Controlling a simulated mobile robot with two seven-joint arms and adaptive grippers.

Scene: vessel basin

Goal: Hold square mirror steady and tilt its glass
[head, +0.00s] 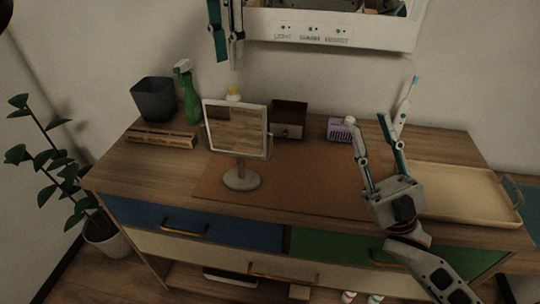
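The square mirror (236,130) stands upright on a round grey base (241,179) on the brown mat, left of the dresser's middle. Its pale frame holds a glass that reflects brown wood. My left gripper (226,62) hangs fingers-down at the top, above and apart from the mirror. Its fingers are seen nearly edge-on, so their gap is unclear. My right gripper (367,120) is open and empty, with its fingers spread and pointing away from me, well to the right of the mirror.
A wooden rack (161,138), dark bin (155,100) and green spray bottle (187,92) stand left. A brown box (289,120) and purple basket (338,132) stand behind. A tray (462,190) lies right. A cabinet (330,32) hangs above. The mat (300,183) right of the mirror is clear.

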